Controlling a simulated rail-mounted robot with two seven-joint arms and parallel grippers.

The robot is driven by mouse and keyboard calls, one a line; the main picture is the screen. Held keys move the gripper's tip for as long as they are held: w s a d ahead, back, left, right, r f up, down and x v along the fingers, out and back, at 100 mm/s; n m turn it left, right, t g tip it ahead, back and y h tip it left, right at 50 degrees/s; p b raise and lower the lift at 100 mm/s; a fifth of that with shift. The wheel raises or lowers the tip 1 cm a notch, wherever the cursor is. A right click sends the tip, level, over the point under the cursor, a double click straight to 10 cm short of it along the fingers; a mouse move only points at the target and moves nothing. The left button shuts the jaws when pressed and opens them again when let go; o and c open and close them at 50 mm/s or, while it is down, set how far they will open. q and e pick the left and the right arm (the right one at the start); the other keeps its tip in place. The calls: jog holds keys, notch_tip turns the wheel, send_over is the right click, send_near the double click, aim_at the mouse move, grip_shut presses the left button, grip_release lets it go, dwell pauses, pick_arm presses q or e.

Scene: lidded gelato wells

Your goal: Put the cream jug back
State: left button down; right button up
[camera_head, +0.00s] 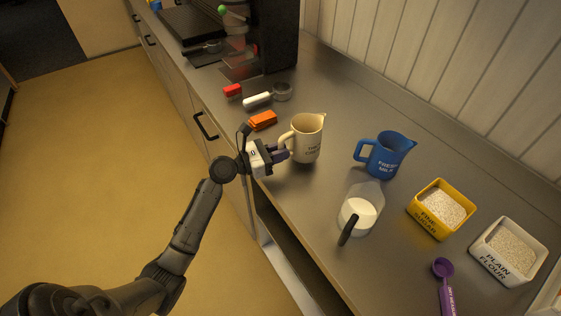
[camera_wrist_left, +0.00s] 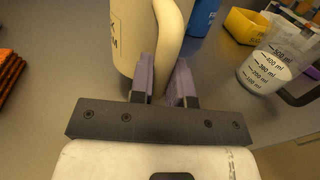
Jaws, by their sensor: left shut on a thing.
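The cream jug (camera_head: 308,137) is a pale beige jug with dark lettering, upright near the counter's front edge, its handle toward my arm. My left gripper (camera_head: 284,152) is shut on its handle. In the left wrist view the jug (camera_wrist_left: 130,35) fills the top middle, with the gripper's purple fingers (camera_wrist_left: 164,82) on both sides of the handle. I cannot tell whether the jug's base touches the counter. The right gripper is not in view.
A blue milk jug (camera_head: 386,157), a clear measuring jug (camera_head: 359,212) with white contents, a yellow sugar box (camera_head: 440,209) and a white flour box (camera_head: 508,251) stand to the right. A purple scoop (camera_head: 444,284) lies in front. An orange sponge (camera_head: 263,120) lies left of the cream jug.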

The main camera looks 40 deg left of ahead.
pick_arm(q)
jog(key=shift+f+b, duration=0.4)
jog(key=shift+f, duration=1.05)
jog(key=shift+f, duration=0.15)
jog(key=c, duration=1.1)
grip_release()
